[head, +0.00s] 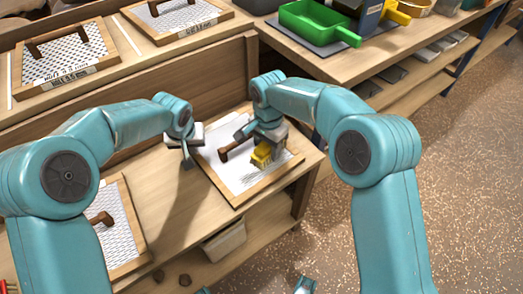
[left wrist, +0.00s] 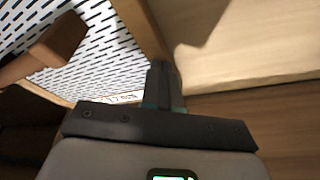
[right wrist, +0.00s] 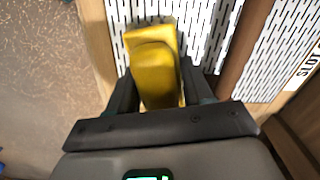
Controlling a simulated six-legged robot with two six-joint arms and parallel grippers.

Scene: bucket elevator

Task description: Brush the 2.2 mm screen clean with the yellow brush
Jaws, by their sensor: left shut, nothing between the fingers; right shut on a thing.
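A wood-framed slotted screen (head: 229,181) lies on the bench, with a brown handle (head: 237,149) across it. Its size label cannot be read. My right gripper (head: 265,146) is shut on the yellow brush (head: 262,156), low over the screen's right part. In the right wrist view the brush (right wrist: 154,65) sits between the fingers above the slots; whether its bristles touch is hidden. My left gripper (head: 187,160) is shut and empty at the screen's left edge. In the left wrist view its fingertips (left wrist: 161,70) are by the wooden frame (left wrist: 142,30).
Another framed screen (head: 128,240) lies at the bench's front left. More screens (head: 66,56) rest on the raised shelf behind. A green scoop (head: 318,22) is on the far right table. A pale bin (head: 224,243) stands under the bench.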

